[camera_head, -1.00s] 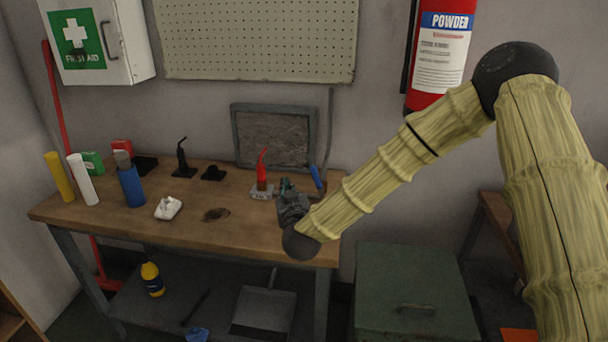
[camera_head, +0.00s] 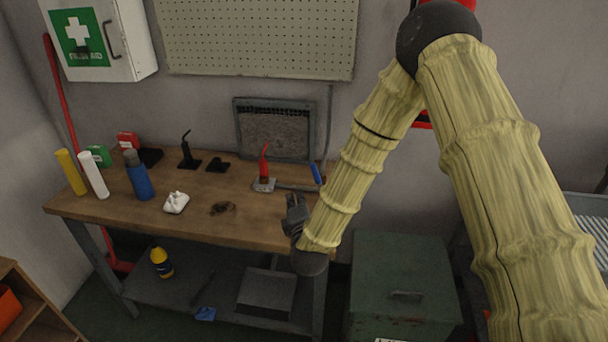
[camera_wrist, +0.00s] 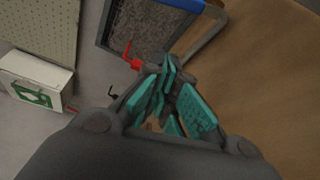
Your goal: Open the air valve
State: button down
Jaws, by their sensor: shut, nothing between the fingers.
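A blue lever handle (camera_head: 317,173), which looks like the air valve's, stands tilted at the right end of the bench beside a grey pipe (camera_head: 330,125) on the wall. In the wrist view a blue bar (camera_wrist: 190,5) shows at the top edge, beside a bent grey pipe (camera_wrist: 207,38). My gripper (camera_head: 296,205) is over the bench's right front part, in front of the handle and apart from it. In the wrist view my gripper's teal-padded fingers (camera_wrist: 170,65) are shut and empty. My forearm stands close to the right of the handle.
Bottles, a white object (camera_head: 176,202) and a dark patch (camera_head: 223,209) lie leftward on the wooden bench (camera_head: 120,205). A green cabinet (camera_head: 400,290) stands at right.

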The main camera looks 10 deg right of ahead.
aim_at(317, 177)
jog(key=w, duration=0.3)
jog(key=w+p, duration=0.1)
jog(key=w, duration=0.2)
jog(key=w+f+p, duration=0.1)
jog(key=w, duration=0.2)
jog(key=shift+w, duration=0.35)
jog(key=shift+w+d+r, duration=0.1)
jog(key=shift+d, duration=0.15)
jog(key=shift+s+d+r+p, duration=0.15)
jog(key=shift+s+d+p, duration=0.1)
jog(key=shift+d, duration=0.3)
jog(key=shift+s+d+r+p, duration=0.2)
jog(key=shift+d+p, duration=0.1)
jog(key=shift+d, duration=0.2)
jog(key=shift+s+d+r+p, duration=0.15)
jog(key=shift+d+p, duration=0.1)
jog(key=shift+d, duration=0.3)
jog(key=shift+a+f, duration=0.1)
jog(key=shift+f, duration=0.05)
jog(key=shift+s+a+f+b, duration=0.15)
jog(key=shift+a+b, duration=0.1)
jog(key=shift+b, duration=0.05)
jog(key=shift+f, duration=0.1)
jog(key=shift+s, duration=0.1)
